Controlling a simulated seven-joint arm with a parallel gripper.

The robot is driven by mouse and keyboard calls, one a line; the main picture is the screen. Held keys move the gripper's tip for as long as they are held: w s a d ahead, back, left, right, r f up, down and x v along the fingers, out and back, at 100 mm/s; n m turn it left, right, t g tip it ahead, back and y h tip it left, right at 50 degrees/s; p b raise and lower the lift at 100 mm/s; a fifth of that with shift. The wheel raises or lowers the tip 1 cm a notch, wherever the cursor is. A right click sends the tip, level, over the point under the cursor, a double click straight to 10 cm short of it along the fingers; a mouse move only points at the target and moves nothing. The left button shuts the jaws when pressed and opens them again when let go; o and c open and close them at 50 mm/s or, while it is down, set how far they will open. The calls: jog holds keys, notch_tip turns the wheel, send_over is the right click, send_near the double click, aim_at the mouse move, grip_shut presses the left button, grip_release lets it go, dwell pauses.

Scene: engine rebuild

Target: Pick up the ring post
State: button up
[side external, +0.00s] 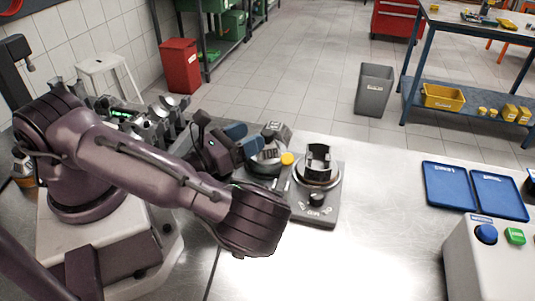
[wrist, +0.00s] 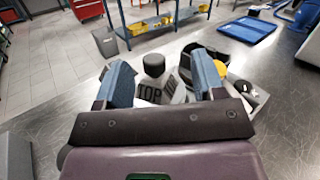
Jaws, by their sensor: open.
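A grey part marked TOP (wrist: 150,94) with a black round cap (wrist: 154,65) shows between my fingers in the wrist view. I take it for the ring post, but I cannot be sure. It also shows in the side external view, with its dark cap (side external: 276,131) and TOP face, just right of my fingers. My gripper (wrist: 162,60) is open, one blue-padded finger to each side of the part in the wrist view. In the side external view my gripper (side external: 243,140) is low over the bench. Contact cannot be made out. The part's lower end is partly hidden.
A grey fixture (side external: 308,210) with a round black-jawed holder stands close on the right, beside a yellow knob (side external: 287,159). Blue trays (side external: 450,187) and a button box (side external: 490,260) are farther right. The steel bench between them is clear.

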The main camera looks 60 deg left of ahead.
aim_at(267, 132)
jog(key=shift+s+a+f+m+g, duration=0.15)
jog(key=shift+s+f+m+g, duration=0.1)
jog(key=shift+f+m, duration=0.15)
jog(key=shift+s+a+f+m+g, duration=0.15)
jog(key=shift+s+f+m+g, duration=0.15)
jog(key=shift+f, duration=0.2)
jog(key=shift+w+f+y, duration=0.1)
jog(key=shift+w+y, duration=0.2)
jog(key=w, duration=0.4)
jog(key=w+a, duration=0.1)
jog(key=w, duration=0.1)
jog(key=shift+w, duration=0.35)
grip_shut()
